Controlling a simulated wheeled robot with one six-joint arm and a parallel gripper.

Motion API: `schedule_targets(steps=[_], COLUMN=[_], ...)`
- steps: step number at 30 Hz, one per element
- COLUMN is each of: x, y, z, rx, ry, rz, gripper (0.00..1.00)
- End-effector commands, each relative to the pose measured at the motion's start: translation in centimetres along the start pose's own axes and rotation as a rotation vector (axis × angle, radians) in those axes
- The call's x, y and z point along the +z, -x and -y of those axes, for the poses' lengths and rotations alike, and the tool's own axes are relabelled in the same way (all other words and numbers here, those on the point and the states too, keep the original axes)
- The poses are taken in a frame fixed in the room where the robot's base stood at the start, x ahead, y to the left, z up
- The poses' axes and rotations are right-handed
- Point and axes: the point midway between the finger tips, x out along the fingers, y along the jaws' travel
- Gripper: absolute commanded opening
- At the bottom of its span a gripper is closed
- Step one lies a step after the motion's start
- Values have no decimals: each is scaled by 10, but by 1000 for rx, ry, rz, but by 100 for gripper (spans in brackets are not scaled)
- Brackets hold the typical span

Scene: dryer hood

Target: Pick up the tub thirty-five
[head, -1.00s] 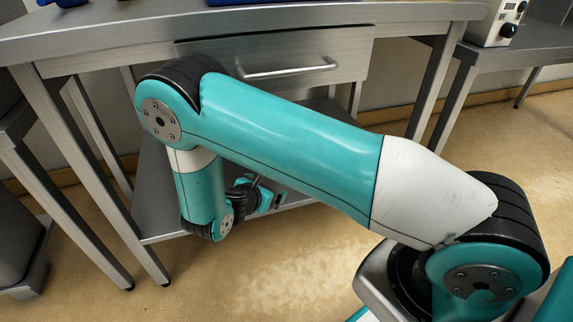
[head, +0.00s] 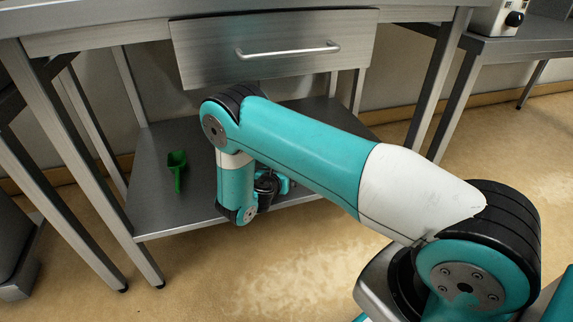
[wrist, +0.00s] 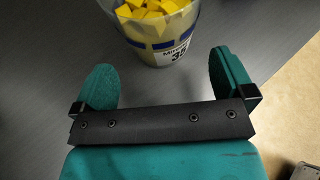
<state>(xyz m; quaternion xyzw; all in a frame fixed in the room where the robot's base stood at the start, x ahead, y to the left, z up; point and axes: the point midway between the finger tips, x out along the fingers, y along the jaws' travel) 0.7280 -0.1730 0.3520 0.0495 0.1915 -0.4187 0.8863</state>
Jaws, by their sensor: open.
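The tub thirty-five (wrist: 158,46) is a clear tub holding yellow blocks. Its label reads 35 and faces my gripper in the wrist view. It stands upright on a grey metal surface, and its top is cut off by the frame edge. My gripper (wrist: 164,74) is open, with one teal finger on each side and nothing between them. The tub is just beyond the fingertips, roughly centred. In the head view my arm hides the tub, and the gripper is mostly hidden too.
A green scoop (head: 177,168) lies on the lower shelf (head: 165,211) of the metal table. Above the shelf hangs a drawer (head: 290,72) with a bar handle. Table legs stand left and right. Tan floor shows past the shelf edge.

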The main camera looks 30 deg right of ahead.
Motion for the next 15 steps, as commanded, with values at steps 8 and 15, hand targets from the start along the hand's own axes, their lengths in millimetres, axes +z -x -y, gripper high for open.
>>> schedule_targets(steps=[8, 15], x=[-2, 2], y=[-40, -51], z=[1, 1], rx=[-3, 0], ry=[-5, -1], rz=[0, 0], gripper=[100, 100])
